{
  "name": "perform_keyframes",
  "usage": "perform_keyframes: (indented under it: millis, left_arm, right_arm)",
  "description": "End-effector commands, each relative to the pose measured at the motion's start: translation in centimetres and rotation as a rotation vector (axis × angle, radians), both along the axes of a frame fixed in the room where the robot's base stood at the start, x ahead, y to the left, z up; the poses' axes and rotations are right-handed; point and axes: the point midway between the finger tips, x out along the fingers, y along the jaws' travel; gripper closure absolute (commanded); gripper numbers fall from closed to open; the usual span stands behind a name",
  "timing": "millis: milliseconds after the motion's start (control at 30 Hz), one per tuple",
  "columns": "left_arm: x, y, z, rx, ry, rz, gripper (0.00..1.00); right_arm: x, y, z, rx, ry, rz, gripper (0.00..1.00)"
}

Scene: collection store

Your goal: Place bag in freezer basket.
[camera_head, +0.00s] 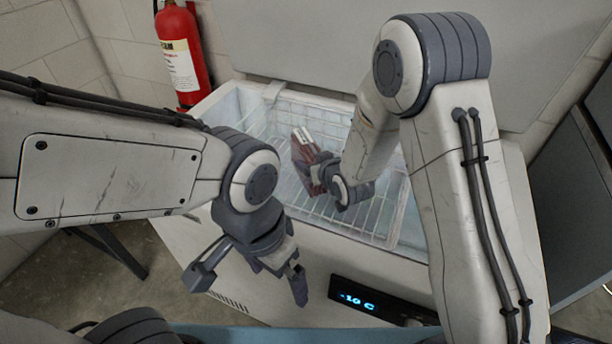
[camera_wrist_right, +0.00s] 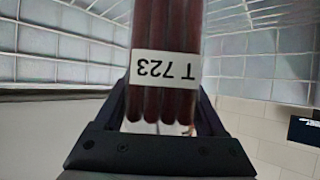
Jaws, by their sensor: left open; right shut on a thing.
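The bag (camera_head: 305,158) is dark red with a white label, and the label reads "T 723" in the right wrist view (camera_wrist_right: 166,66), upside down. My right gripper (camera_head: 325,165) is shut on the bag and holds it over the open freezer. The freezer basket (camera_head: 360,215) is a white wire rack inside the frosted chest; it also shows behind the bag in the right wrist view (camera_wrist_right: 245,60). Whether the bag touches the wires I cannot tell. My left gripper (camera_head: 250,283) is open and empty in front of the freezer's front wall, outside the chest.
The freezer (camera_head: 185,245) has its lid raised at the back and a display (camera_head: 362,300) reading -10 C on its front. A red fire extinguisher (camera_head: 182,55) stands behind its left corner. Dark cabinets (camera_head: 575,200) stand at the right.

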Motion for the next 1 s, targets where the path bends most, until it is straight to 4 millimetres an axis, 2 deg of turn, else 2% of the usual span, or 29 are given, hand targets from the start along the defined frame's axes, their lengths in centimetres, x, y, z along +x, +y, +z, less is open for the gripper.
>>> perform_keyframes:
  millis: [33, 133, 233, 400, 500, 933, 967, 1000]
  left_arm:
    - [0.0, 0.0, -0.1, 0.000, 0.000, 0.000, 0.00]
    - [0.0, 0.0, -0.1, 0.000, 0.000, 0.000, 0.00]
    - [0.0, 0.0, -0.2, 0.000, 0.000, 0.000, 0.00]
    - [0.0, 0.0, -0.7, 0.000, 0.000, 0.000, 0.00]
    - [0.0, 0.0, -0.8, 0.000, 0.000, 0.000, 0.00]
    - [0.0, 0.0, -1.3, 0.000, 0.000, 0.000, 0.00]
    - [0.0, 0.0, -1.1, 0.000, 0.000, 0.000, 0.00]
    - [0.0, 0.0, -1.1, 0.000, 0.000, 0.000, 0.00]
  right_arm:
    - [0.3, 0.8, -0.4, 0.001, -0.003, 0.002, 1.00]
    - [0.7, 1.6, -0.9, 0.001, -0.003, 0.000, 1.00]
    - [0.8, 1.8, -1.4, 0.001, -0.002, -0.001, 1.00]
    - [0.7, 1.8, -4.0, 0.000, 0.000, -0.001, 1.00]
    - [0.8, 1.8, -4.9, 0.001, -0.002, -0.001, 1.00]
    - [0.8, 1.7, -5.5, 0.002, -0.004, -0.001, 1.00]
    - [0.7, 1.7, -5.4, 0.000, 0.000, -0.001, 0.16]
    - [0.7, 1.7, -5.4, 0.000, 0.000, -0.001, 0.01]
